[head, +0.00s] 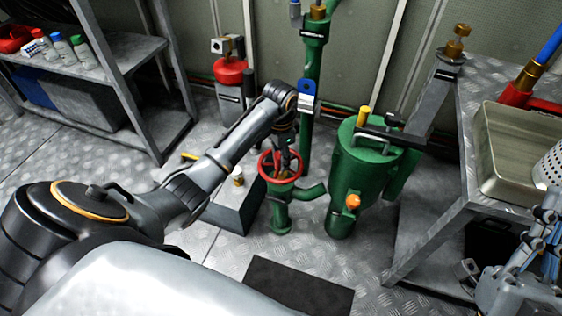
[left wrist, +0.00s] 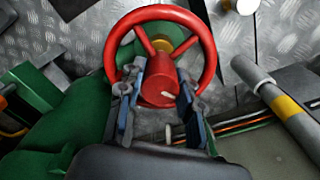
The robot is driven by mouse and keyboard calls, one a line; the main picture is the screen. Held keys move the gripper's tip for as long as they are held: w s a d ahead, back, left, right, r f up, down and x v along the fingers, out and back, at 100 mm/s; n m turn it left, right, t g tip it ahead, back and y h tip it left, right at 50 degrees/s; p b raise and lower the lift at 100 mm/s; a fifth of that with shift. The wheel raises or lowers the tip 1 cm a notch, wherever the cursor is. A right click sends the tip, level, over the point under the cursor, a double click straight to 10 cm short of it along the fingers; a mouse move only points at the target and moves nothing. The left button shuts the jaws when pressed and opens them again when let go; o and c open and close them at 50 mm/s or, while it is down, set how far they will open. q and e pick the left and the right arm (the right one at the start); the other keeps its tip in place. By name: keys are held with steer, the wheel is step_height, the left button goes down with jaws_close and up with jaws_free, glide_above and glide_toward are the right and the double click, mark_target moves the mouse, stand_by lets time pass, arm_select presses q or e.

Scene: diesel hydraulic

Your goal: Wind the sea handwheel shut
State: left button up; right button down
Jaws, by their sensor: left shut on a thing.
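The sea handwheel is a red wheel (head: 268,165) on top of a green valve body (head: 282,205) that stands on the floor. It also shows in the left wrist view (left wrist: 209,52), with its spokes and red hub. My left gripper (head: 284,163) reaches down onto the wheel from above. In the left wrist view the gripper's two fingers (left wrist: 160,95) straddle the hub area and are shut on the handwheel; the exact contact is partly hidden. My right gripper (head: 525,270) is at the lower right edge of the head view, partly cut off, and its fingers are unclear.
A green strainer canister (head: 345,180) with an orange knob stands just right of the valve. A grey box (head: 236,207) is to its left. A metal bench with a tray (head: 490,160) is at right, a shelf with bottles (head: 110,50) at left. A dark mat (head: 298,287) lies in front.

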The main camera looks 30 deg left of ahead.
arm_select(q)
steer(key=m, duration=0.4)
steer(key=shift+s+f, duration=0.25)
steer(key=shift+f, duration=0.1)
steer(key=m, duration=0.3)
steer(key=shift+m, duration=0.3)
steer(key=m, duration=0.3)
steer(key=shift+m, duration=0.3)
steer(key=m, duration=0.4)
steer(key=shift+m, duration=0.3)
steer(key=o, duration=1)
steer(key=shift+f, duration=0.15)
steer(key=shift+w, duration=0.1)
steer(key=shift+r, duration=0.2)
